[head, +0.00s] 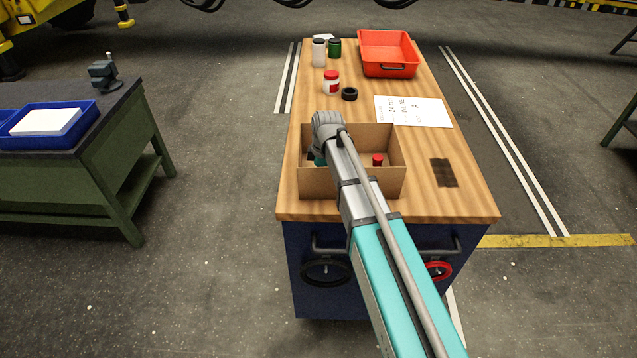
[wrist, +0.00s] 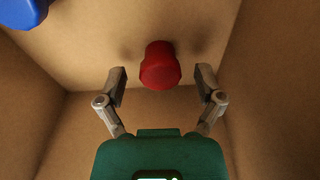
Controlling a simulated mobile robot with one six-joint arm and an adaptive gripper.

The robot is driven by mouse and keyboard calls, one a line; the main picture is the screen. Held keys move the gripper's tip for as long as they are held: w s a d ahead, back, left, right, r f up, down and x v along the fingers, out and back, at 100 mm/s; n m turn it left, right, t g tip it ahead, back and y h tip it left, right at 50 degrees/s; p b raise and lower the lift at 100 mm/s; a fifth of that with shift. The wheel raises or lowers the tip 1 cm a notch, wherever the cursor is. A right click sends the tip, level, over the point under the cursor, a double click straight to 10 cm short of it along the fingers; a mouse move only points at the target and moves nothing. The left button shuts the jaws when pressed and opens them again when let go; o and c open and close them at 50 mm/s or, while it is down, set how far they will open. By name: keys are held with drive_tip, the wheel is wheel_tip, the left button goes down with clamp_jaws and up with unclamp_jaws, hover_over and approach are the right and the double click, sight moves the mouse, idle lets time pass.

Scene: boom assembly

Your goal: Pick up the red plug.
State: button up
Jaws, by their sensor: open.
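A red plug (wrist: 160,66) stands on the floor of a cardboard box in the wrist view. My gripper (wrist: 161,84) is open and empty, with one finger to each side of the plug in the picture and no visible contact. In the head view, a red-topped piece (head: 377,160) shows in the right part of the cardboard box (head: 352,184); I cannot tell whether it is the same plug. My wrist and arm hide much of the box there, and only a bit of teal gripper body shows at its left side.
A blue piece (wrist: 24,12) lies in the box's corner. The box walls rise close around my gripper.

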drive_tip(key=shift+f, duration=0.2)
idle(0.5)
drive_tip(key=c, duration=0.9)
